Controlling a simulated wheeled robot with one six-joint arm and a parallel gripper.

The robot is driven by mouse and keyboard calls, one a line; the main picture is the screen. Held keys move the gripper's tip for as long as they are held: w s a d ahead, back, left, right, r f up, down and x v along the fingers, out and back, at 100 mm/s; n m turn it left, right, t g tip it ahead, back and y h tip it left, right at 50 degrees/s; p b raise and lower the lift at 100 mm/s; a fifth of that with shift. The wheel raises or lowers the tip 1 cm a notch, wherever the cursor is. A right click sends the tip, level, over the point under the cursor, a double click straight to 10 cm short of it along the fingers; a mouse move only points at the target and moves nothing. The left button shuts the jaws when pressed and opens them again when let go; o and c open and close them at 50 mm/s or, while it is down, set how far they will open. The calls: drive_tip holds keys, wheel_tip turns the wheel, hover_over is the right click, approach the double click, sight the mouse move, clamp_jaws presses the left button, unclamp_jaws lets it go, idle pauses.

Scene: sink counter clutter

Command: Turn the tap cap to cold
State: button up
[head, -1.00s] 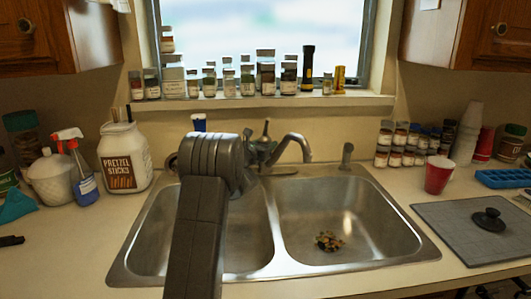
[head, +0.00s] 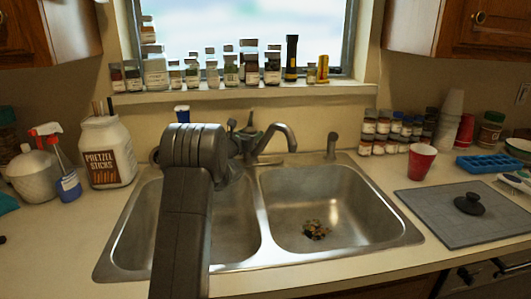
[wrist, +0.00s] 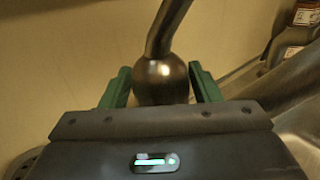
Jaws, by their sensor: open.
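The tap cap (wrist: 161,82) is a rounded metal dome with a lever rising from its top, leaning up and right in the wrist view. My gripper (wrist: 160,70) is open, with one green finger on each side of the cap. A narrow gap seems to show on the left; I cannot tell whether the right finger touches. In the head view the tap (head: 272,138) stands behind the sink, its curved spout pointing right. My arm hides much of the gripper there.
The double steel sink (head: 330,205) lies in front, with food scraps (head: 316,230) in its right basin. A pretzel jar (head: 108,155) and spray bottle (head: 67,182) stand left. Several spice jars, a red cup (head: 421,162) and a grey mat (head: 440,215) are right. Bottles line the windowsill.

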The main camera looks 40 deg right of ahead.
drive_tip(key=shift+r+m+g+h+p, duration=0.2)
drive_tip(key=shift+m+g+h+p, duration=0.35)
drive_tip(key=shift+p, duration=1.9)
drive_tip(key=m+g+p, duration=0.1)
drive_tip(key=g+p, duration=0.1)
drive_tip(key=p, duration=0.2)
drive_tip(key=m+g+p, duration=0.2)
drive_tip(key=g+p, duration=0.1)
drive_tip(key=p, duration=0.2)
drive_tip(key=shift+h, duration=0.35)
